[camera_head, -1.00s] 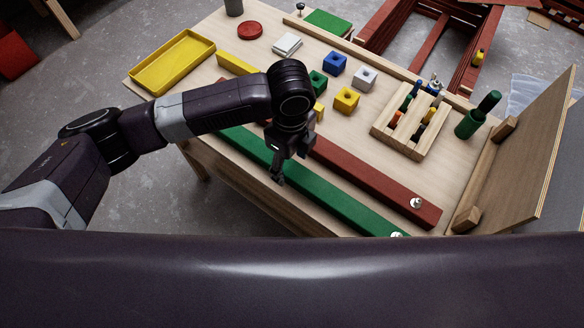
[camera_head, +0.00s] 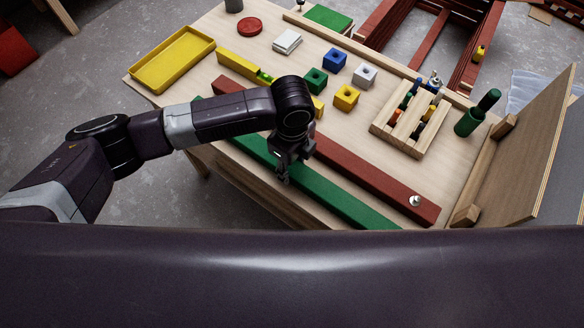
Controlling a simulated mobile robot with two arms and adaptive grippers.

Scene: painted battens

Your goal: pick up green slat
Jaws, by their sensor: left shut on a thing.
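The green slat (camera_head: 340,200) is a long painted batten lying along the near edge of the workbench, slanting from upper left to lower right. My left arm crosses over part of it, and its right end runs down to my own body at the bottom of the picture. My left gripper (camera_head: 284,177) points down at the slat around its middle and is shut on it. The fingertips are small and dark, so the exact grip is hard to see. I cannot tell whether the slat is clear of the bench. My right gripper is not in view.
A red slat (camera_head: 370,171) lies parallel just behind, with a metal knob (camera_head: 415,201) near its right end. Coloured blocks, a yellow tray (camera_head: 172,62) and a wooden rack (camera_head: 398,140) stand farther back. An upright board (camera_head: 540,140) bounds the right side.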

